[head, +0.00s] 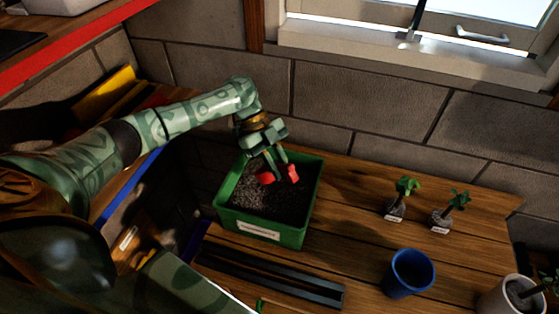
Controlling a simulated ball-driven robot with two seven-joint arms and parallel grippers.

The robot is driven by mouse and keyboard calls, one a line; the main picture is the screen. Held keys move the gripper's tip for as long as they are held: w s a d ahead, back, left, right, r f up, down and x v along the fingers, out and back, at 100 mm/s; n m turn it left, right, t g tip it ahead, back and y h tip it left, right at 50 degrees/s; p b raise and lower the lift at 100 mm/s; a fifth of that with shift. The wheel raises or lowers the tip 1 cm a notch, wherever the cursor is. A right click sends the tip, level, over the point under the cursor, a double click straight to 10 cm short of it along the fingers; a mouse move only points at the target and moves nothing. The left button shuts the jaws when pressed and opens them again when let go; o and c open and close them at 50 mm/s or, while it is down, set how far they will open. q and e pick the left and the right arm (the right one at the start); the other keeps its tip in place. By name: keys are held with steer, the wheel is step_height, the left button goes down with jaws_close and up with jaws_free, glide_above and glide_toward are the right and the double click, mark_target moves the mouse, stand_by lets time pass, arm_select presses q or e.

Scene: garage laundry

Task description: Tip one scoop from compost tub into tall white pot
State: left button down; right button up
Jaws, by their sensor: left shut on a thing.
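The green compost tub (304,203) stands on the wooden bench left of centre, filled with dark compost and with a white label on its front. My left gripper (278,171) points down over the compost, shut on a red thing that looks like the scoop (265,178). The scoop's shape is mostly hidden by the fingers, and I cannot tell how deep it sits or whether it is loaded. A white pot (492,296) with dark soil and a plant is at the lower right, cut off by the picture edge. My right gripper is not in view.
A dark slatted tray (272,277) lies before the tub. Block wall and window are behind; bench between tub and seedlings is clear.

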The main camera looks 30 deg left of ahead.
arm_select(q)
step_height(320, 180, down, 6)
steer(key=b, duration=0.3)
steer(key=shift+f, duration=0.2)
steer(key=shift+s+f+b, duration=0.1)
steer(key=shift+s+b, duration=0.05)
steer(key=shift+b, duration=0.15)
stand_by(0.4)
step_height(320, 180, up, 14)
steer(key=p, duration=1.2)
steer(key=shift+r, duration=0.2)
steer(key=shift+f, duration=0.1)
steer(key=shift+f, duration=0.1)
